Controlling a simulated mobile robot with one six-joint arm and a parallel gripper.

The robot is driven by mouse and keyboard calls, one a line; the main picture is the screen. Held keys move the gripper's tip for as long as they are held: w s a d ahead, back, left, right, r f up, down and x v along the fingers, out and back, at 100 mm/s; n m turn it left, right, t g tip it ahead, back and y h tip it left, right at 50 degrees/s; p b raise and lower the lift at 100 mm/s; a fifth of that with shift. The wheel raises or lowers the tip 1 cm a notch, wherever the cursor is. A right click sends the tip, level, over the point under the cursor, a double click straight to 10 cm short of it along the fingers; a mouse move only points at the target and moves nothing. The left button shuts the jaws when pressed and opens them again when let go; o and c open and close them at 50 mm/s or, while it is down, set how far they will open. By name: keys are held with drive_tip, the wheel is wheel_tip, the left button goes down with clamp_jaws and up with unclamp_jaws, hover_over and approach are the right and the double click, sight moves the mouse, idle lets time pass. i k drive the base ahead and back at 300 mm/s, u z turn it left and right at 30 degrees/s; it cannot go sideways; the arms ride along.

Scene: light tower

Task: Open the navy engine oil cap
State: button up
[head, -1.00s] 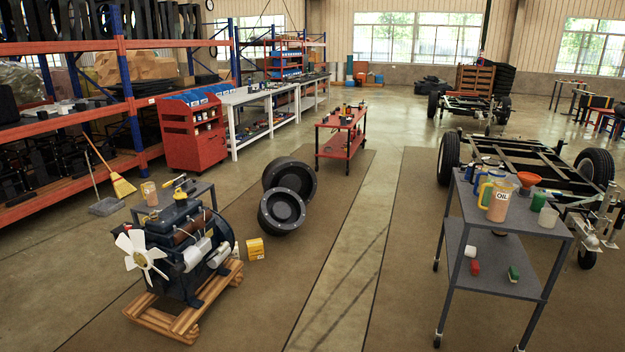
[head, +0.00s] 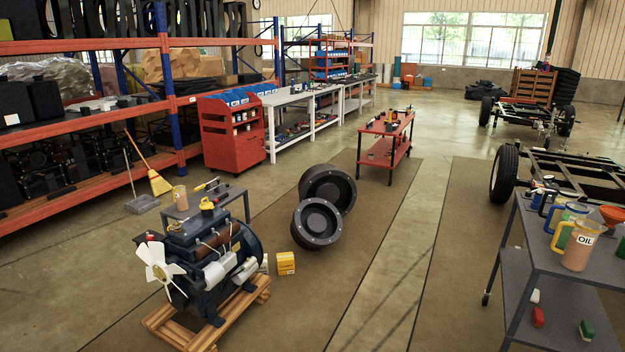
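The navy engine (head: 185,250) stands on a wooden pallet (head: 205,332) at the lower left in the head view. A white fan (head: 158,268) is on its left front side. A small yellow piece (head: 207,204) at the top of the engine looks like the oil cap, but it is too small to tell whether it is seated or loose. My gripper is not in view.
A small grey table (head: 232,194) with a jug (head: 180,198) stands behind the engine. A yellow box (head: 286,263) and two dark wheel hubs (head: 318,223) are on the floor to its right. A grey cart (head: 540,240) with oil jugs is at right.

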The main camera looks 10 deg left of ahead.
sight(205, 205)
drive_tip(key=u, duration=0.3)
drive_tip(key=i, duration=0.9)
drive_tip(key=u, duration=0.7)
drive_tip(key=i, duration=0.65)
drive_tip(key=u, duration=0.85)
drive_tip(key=i, duration=0.45)
drive_tip(key=u, duration=0.6)
drive_tip(key=i, duration=0.45)
drive_tip(key=u, duration=0.25)
